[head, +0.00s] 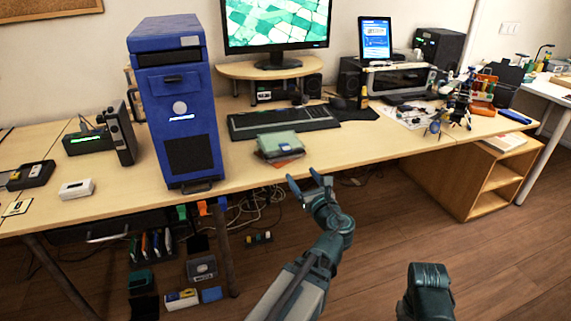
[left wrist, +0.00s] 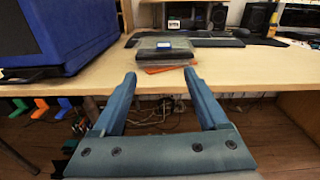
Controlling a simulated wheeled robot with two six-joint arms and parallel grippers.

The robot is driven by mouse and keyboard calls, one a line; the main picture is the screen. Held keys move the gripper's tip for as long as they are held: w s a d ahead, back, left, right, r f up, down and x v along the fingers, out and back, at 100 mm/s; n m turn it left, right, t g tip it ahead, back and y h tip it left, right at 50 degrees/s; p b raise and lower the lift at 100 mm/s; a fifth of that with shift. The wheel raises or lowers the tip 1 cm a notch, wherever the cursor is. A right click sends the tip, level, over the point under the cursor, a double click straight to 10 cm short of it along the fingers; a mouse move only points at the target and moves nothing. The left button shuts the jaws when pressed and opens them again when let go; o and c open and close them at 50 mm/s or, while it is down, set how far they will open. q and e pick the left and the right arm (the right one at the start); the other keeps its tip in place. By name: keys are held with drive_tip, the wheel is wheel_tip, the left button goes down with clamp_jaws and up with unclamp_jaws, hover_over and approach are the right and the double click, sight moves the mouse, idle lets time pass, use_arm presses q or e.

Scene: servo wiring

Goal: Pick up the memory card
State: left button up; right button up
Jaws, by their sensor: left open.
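I cannot make out a memory card for certain. A small stack of flat grey-green and reddish-orange items (head: 281,145) lies near the table's front edge in the head view. In the left wrist view the stack (left wrist: 160,50) sits straight ahead, with a small dark patch on top too small to name. My left gripper (head: 308,180) is open and empty, in front of the table edge and apart from the stack. Its two fingers also show spread in the left wrist view (left wrist: 160,75). Of my right arm only a dark part shows at the lower right; its fingers are not visible.
A tall blue computer case (head: 178,120) stands left of the stack. A black keyboard (head: 283,120) lies behind it, with a monitor on a wooden riser (head: 238,69) further back. The tabletop (head: 370,149) to the right of the stack is clear near the edge.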

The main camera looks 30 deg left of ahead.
use_arm(q)
drive_tip(key=shift+w+a+f+m, duration=0.1)
drive_tip(key=shift+w+a+m, duration=0.05)
drive_tip(key=shift+m, duration=0.25)
approach(285, 148)
drive_tip(key=shift+w+a+f, duration=0.3)
drive_tip(key=shift+w+a, duration=0.3)
drive_tip(key=shift+a, duration=0.25)
drive_tip(key=x, duration=0.5)
drive_tip(key=shift+w+d, duration=0.1)
drive_tip(key=shift+w, duration=0.2)
clamp_jaws()
